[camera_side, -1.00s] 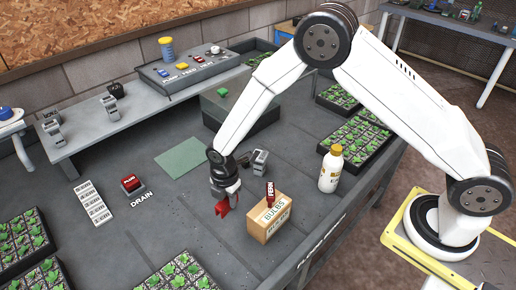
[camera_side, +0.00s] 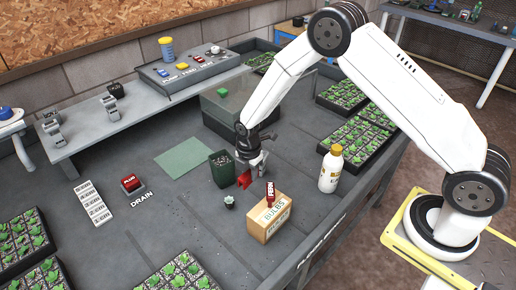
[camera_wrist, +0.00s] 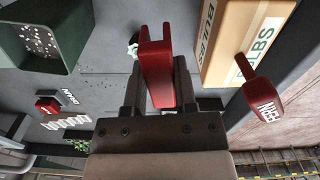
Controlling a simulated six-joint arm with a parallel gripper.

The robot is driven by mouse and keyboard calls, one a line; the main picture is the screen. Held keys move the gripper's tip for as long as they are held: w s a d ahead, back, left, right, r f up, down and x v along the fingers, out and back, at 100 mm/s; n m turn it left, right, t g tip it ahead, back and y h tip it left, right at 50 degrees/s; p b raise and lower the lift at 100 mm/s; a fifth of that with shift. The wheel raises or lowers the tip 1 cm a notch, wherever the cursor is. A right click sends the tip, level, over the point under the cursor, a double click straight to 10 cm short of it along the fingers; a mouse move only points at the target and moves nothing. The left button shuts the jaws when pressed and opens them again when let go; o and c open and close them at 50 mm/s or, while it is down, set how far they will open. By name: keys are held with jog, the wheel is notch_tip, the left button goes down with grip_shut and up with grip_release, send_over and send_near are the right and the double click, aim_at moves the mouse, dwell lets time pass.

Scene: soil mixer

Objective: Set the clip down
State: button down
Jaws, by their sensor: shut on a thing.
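My gripper (camera_side: 249,172) is shut on a red clip (camera_side: 243,180) and holds it between the dark green pot and the cardboard box; I cannot tell whether the clip touches the bench. In the wrist view, my gripper's fingers (camera_wrist: 159,88) press on both sides of the red clip (camera_wrist: 155,62), whose forked end points away from me. The bench top (camera_side: 185,225) is grey and bare to the left of the clip.
The dark green pot (camera_side: 221,170) stands just left of my gripper, with a small seedling (camera_side: 229,201) in front. The BULBS box (camera_side: 270,222) with a red FERN tag (camera_side: 270,191) is at front right. A white bottle (camera_side: 331,172) stands farther right. A green mat (camera_side: 183,157) lies left.

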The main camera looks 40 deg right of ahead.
jog(key=d+f, duration=0.1)
jog(key=d, duration=1.1)
jog(key=m, duration=0.2)
send_over(298, 172)
jog(key=shift+f, duration=5.45)
jog(key=shift+c, duration=2)
grip_release()
jog(key=shift+f, duration=0.1)
notch_tip(298, 172, up, 12)
